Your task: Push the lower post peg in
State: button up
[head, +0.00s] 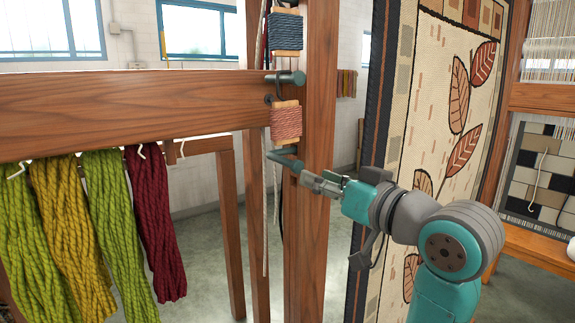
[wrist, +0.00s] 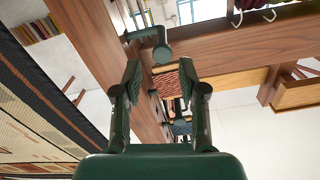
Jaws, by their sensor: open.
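The lower post peg (head: 284,157) is grey-green and sticks out of the wooden post (head: 315,230), below the rust-coloured bobbin (head: 286,122). The wrist view shows what looks like the same peg (wrist: 161,48), its round head just beyond my fingertips. My gripper (head: 306,178) is open, just right of and below the peg in the head view. I cannot tell whether a fingertip touches the peg.
An upper peg (head: 288,77) sits at the wooden beam (head: 130,98), below a dark bobbin (head: 285,30). Several skeins, such as the dark red one (head: 155,225), hang left of the post. A patterned rug (head: 430,120) hangs close behind my arm.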

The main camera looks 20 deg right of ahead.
send_near(272, 157)
jog(key=x, duration=0.6)
jog(key=shift+w+d+f, duration=0.15)
jog(key=shift+w+d, duration=0.05)
jog(key=shift+d, duration=0.1)
grip_shut()
